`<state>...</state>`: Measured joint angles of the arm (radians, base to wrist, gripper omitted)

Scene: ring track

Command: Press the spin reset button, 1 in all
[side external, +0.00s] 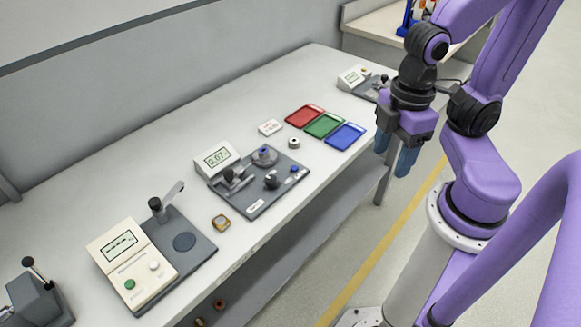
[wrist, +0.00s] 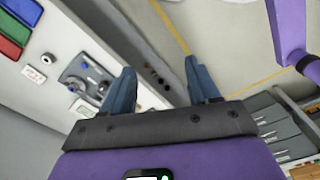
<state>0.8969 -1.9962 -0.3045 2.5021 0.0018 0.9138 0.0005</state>
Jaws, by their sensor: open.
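The middle station has a dark grey plate (side external: 255,207) with a digital readout (side external: 217,157) showing about 0.07, several knobs and a small blue button (side external: 294,169) near its right corner. At the left, a cream box (side external: 124,250) with a dashed display carries a green button (side external: 130,284) and a white button (side external: 154,265). No label is legible enough to tell which button is the spin reset. My gripper (side external: 391,163) is open and empty, in the air off the table's front right edge, well apart from these stations. In the wrist view (wrist: 160,66), floor shows between its fingers.
Red (side external: 305,115), green (side external: 324,125) and blue (side external: 345,135) trays lie right of the middle station, with a small ring (side external: 294,143) nearby. Another readout station (side external: 355,78) stands at the far right end. A dark lever device (side external: 38,300) stands at the near left.

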